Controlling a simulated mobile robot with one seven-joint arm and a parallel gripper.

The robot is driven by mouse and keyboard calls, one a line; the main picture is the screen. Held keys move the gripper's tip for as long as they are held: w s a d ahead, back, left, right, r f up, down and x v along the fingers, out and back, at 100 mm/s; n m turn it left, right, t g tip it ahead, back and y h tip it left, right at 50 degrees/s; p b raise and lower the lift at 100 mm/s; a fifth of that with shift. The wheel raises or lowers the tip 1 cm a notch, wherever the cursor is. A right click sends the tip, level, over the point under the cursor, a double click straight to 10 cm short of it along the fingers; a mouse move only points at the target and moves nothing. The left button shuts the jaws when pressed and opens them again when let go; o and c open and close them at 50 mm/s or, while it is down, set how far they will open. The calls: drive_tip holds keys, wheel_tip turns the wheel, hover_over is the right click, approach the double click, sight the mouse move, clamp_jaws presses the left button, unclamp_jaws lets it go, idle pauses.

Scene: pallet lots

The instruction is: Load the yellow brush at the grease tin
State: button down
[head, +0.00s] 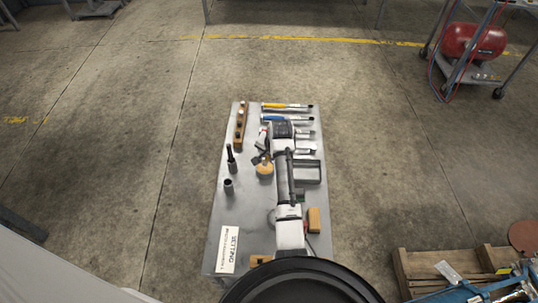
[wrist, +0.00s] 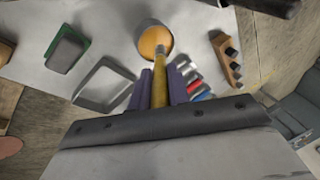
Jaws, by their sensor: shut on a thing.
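My gripper (wrist: 162,88) is shut on the yellow brush (wrist: 162,78), with a purple-grey finger on each side of its handle. The brush points away from the wrist, toward the grease tin (wrist: 145,25). The tin is round and pale, with orange grease inside. The brush's far end overlaps the near part of the grease in the wrist view; I cannot tell whether it touches. In the head view the tin (head: 264,169) sits mid-table, just left of my arm, and my arm hides the brush.
The grey table (head: 215,215) bears a grey open tray (head: 308,172) right of my arm. A wooden block with sockets (head: 240,125), a yellow-handled tool (head: 286,106) and a blue-handled tool (head: 284,118) lie at the far end. Dark upright cylinders (head: 229,186) stand left of the tin.

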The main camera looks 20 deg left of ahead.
drive_tip(key=shift+f+b, duration=0.3)
drive_tip(key=shift+f, duration=0.4)
idle(0.4)
drive_tip(key=shift+p, duration=0.3)
idle(1.3)
wheel_tip(320, 180, up, 7)
drive_tip(key=p, duration=0.6)
drive_tip(key=shift+p, duration=0.3)
idle(0.7)
